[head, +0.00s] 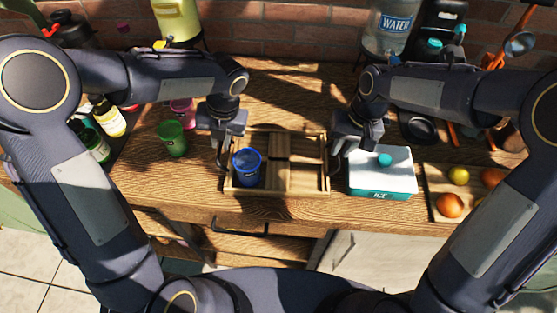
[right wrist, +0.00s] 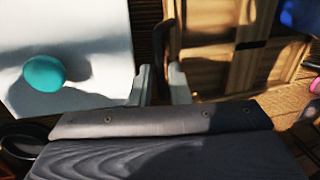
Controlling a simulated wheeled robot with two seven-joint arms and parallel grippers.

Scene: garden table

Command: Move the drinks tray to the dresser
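The drinks tray (head: 306,192) is a shallow wooden tray with raised sides and slats, lying on the wooden worktop. A blue cup (head: 247,168) stands in its left part. My left gripper (head: 222,158) is at the tray's left side; its fingers are too small and shadowed to tell whether they hold it. My right gripper (head: 335,158) is at the right side. In the right wrist view, its fingers (right wrist: 161,88) are close together around the dark handle (right wrist: 167,40) of the tray. I cannot pick out a dresser.
A white-and-teal box (head: 381,188) with a teal knob stands close to the right of the tray. A crate of fruit (head: 432,205) is further right. A green cup (head: 172,139) and pink cup (head: 182,112) stand left. A brick wall (head: 280,38) closes the back.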

